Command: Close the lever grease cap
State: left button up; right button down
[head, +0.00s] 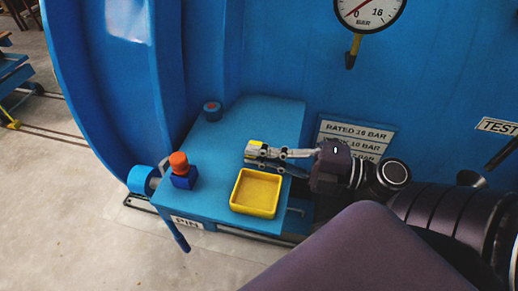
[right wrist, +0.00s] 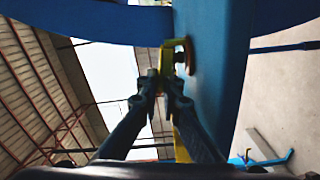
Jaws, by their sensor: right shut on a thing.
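My right gripper (head: 257,152) reaches in from the right over the blue platform (head: 222,142), above and behind the yellow tray. It is shut on a small yellow piece (head: 257,144). In the right wrist view, the yellow piece (right wrist: 180,43) looks like a bracket at the fingertips (right wrist: 164,84), close against a blue surface. A blue block with an orange-red cap (head: 179,162) stands at the platform's left edge. A short blue cylinder with a red top (head: 212,107) sits at the back. I cannot tell which part is the lever grease cap. My left gripper is out of view.
The yellow tray (head: 234,191) looks empty near the platform's front edge. The blue vessel wall (head: 280,60) with a pressure gauge (head: 369,10) rises behind. Open floor lies left.

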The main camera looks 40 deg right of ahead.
jog(key=shift+f+n, duration=0.2)
jog(key=shift+n, duration=0.2)
jog(key=c, duration=2.1)
grip_release()
jog(key=shift+s, duration=0.1)
jog(key=shift+f, duration=0.1)
